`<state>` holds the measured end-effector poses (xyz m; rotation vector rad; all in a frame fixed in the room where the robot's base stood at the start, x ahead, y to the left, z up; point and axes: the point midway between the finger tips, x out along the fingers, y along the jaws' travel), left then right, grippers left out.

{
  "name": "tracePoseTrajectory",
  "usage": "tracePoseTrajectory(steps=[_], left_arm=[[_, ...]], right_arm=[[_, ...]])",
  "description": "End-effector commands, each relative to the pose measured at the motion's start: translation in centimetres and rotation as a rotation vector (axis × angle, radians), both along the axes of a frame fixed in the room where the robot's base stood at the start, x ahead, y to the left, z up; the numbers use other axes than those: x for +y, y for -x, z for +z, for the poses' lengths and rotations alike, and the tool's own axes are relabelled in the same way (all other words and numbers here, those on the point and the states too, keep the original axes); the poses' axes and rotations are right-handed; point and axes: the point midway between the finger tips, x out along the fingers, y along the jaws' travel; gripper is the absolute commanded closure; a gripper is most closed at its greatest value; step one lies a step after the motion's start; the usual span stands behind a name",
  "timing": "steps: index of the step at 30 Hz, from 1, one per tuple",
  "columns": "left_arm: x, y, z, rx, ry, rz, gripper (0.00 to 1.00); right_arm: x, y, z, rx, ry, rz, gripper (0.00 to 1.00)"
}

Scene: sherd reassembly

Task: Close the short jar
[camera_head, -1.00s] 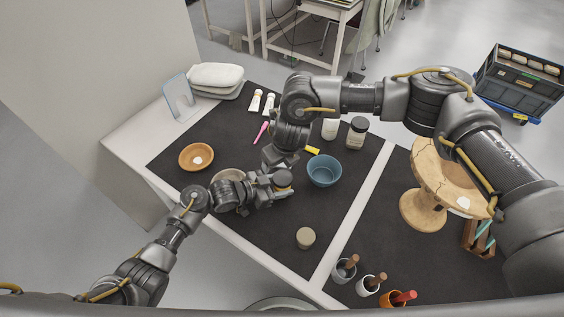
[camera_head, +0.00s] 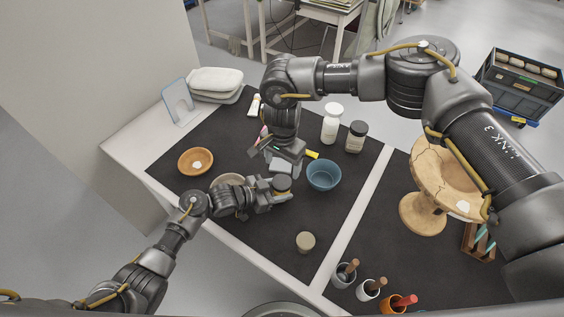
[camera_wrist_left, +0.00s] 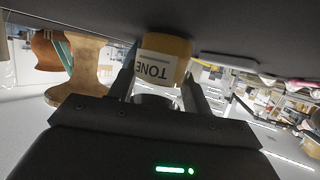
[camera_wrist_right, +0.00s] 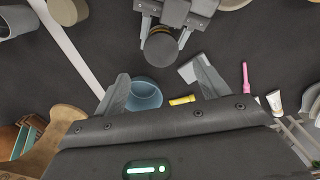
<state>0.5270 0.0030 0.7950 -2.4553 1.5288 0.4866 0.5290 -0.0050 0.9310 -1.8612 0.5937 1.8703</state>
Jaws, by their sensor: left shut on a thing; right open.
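The short jar is tan with a label reading "TONE" in the left wrist view (camera_wrist_left: 165,68). My left gripper (camera_head: 274,190) is shut around it, low over the mat. A dark grey round top covers the jar (camera_head: 282,184) in the head view, and the right wrist view shows this top on the tan jar (camera_wrist_right: 160,49) as well. I cannot tell how tightly it sits. My right gripper (camera_wrist_right: 163,70) is open and apart from the jar, behind it in the head view (camera_head: 278,162). Nothing shows held between its fingers.
A blue bowl (camera_head: 324,175) stands right of the jar. A pale grey flat piece (camera_wrist_right: 188,71) lies by my right finger. A white bottle (camera_head: 331,125) and dark-lidded jar (camera_head: 355,138) stand behind. A small beige pot (camera_head: 305,242) stands in front, with clear mat around it.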

Motion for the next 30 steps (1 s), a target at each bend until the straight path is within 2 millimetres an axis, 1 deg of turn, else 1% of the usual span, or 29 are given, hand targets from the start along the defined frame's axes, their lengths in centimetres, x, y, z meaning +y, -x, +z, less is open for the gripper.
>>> tracePoseTrajectory(steps=[1, 14, 17, 24, 30], left_arm=[[0.2, 0.0, -0.3, 0.004, -0.007, 0.004, 1.00], [0.2, 0.0, -0.3, 0.004, -0.007, 0.004, 1.00], [0.2, 0.0, -0.3, 0.004, -0.007, 0.004, 1.00], [0.2, 0.0, -0.3, 0.004, -0.006, 0.004, 1.00], [0.2, 0.0, -0.3, 0.004, -0.006, 0.004, 1.00]], right_arm=[[0.0, 0.0, 0.0, 0.001, -0.001, 0.016, 0.27], [0.0, 0.0, -0.3, 0.000, 0.000, 0.031, 0.27], [0.0, 0.0, -1.1, 0.000, 0.001, 0.031, 0.27], [0.0, 0.1, -4.6, 0.000, 0.001, 0.030, 0.27], [0.0, 0.1, -7.0, 0.001, 0.000, 0.030, 0.27]])
